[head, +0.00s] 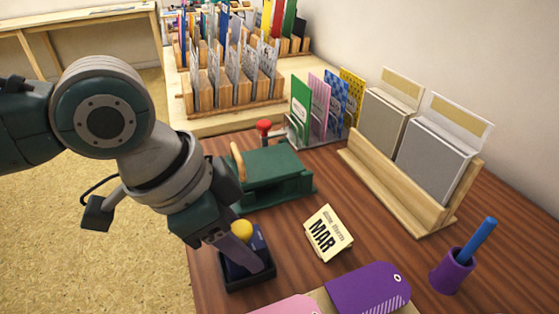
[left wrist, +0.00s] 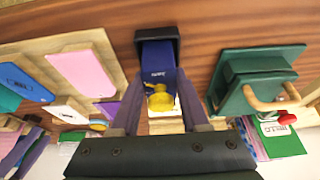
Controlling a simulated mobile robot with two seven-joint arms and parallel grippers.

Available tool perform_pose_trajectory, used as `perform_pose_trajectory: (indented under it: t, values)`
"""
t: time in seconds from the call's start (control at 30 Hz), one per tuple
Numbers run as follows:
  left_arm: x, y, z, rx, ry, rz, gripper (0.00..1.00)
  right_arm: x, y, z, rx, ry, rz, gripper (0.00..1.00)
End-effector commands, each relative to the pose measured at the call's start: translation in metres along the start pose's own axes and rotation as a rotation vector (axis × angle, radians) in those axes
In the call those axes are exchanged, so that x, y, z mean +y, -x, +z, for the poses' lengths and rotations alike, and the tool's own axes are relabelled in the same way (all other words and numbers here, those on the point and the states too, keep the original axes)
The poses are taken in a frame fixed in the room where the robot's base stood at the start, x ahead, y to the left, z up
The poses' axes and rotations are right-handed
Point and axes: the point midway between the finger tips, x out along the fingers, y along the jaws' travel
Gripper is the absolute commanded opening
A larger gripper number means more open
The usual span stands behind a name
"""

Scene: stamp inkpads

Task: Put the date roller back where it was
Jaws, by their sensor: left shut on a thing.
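The date roller (head: 256,240), a dark blue block with a yellow knob, is in or just over a small black open tray (head: 245,284). I cannot tell whether it touches the tray floor. My left gripper (head: 259,256) reaches down from the left and is shut on the date roller. In the left wrist view the date roller (left wrist: 159,75) sits between the two fingers (left wrist: 159,82), its far end inside the black tray (left wrist: 157,34). The near finger hides part of it in the head view. My right gripper is not in view.
A green press (head: 275,178) with a wooden handle and red knob stands just behind the tray. A MAR date card (head: 328,234) lies to its right. Purple tags (head: 368,288) are at the front; a purple cup (head: 453,271) with a blue stick is at the right.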

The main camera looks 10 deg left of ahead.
Motion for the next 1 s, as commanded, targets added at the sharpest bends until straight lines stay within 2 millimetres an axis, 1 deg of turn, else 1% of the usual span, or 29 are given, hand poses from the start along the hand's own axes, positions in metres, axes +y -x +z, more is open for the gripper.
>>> perform_pose_trajectory:
  t: [0.1,0.13,0.37,0.6,0.7,0.77,0.87,1.0]
  values:
    - [0.0,-0.003,0.001,0.002,0.0,0.0,0.0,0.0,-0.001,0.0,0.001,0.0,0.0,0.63]
    - [0.0,-0.003,0.001,0.001,0.0,0.0,0.48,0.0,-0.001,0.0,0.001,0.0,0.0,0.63]
    - [0.0,-0.003,0.001,0.0,0.0,0.0,0.74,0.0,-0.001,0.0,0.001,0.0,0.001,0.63]
    - [0.0,-0.002,0.001,0.0,0.0,0.0,0.75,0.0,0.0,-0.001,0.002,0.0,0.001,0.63]
    - [-0.001,0.004,-0.001,0.0,0.0,-0.001,0.75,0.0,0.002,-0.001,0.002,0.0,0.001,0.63]
    - [-0.001,0.013,-0.001,0.002,0.0,-0.002,0.75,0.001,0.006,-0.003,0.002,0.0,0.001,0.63]
    - [-0.001,0.033,-0.002,0.001,-0.001,-0.003,0.75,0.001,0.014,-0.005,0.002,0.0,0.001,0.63]
    - [-0.001,0.067,-0.001,0.0,-0.001,-0.003,0.75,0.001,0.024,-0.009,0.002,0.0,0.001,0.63]
